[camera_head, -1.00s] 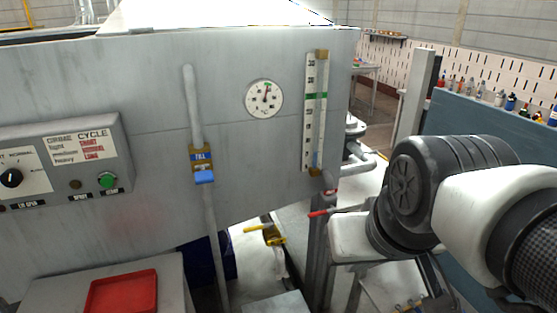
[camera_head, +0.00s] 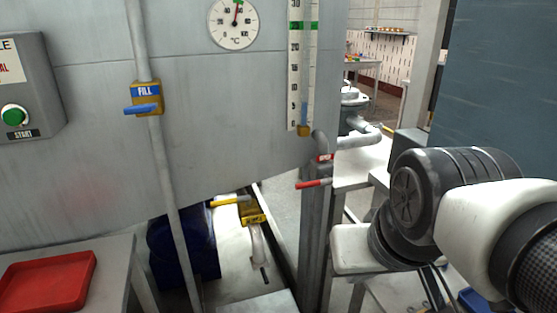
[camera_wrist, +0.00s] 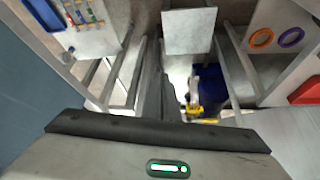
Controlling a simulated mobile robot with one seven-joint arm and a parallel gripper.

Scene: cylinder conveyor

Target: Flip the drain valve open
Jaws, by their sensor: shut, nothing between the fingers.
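A valve with a yellow handle and yellow body (camera_head: 252,213) sits low under the grey tank, with its handle pointing left. It also shows in the wrist view (camera_wrist: 194,110). Its label is too small to read. A red-handled valve (camera_head: 313,183) is on a pipe to its upper right. A blue-handled valve marked FILL (camera_head: 142,108) is on the tank front. The body of my gripper (camera_wrist: 168,108) spans the bottom of the wrist view, shut and empty, apart from the yellow valve. Its fingers are hard to tell from the dark posts behind them.
The grey tank (camera_head: 80,130) overhangs the valves. A dark blue drum (camera_head: 180,255) stands left of the yellow valve, and a grey post (camera_head: 314,240) stands right of it. A red tray (camera_head: 45,283) lies on a table at left. A blue panel (camera_head: 490,90) rises at right.

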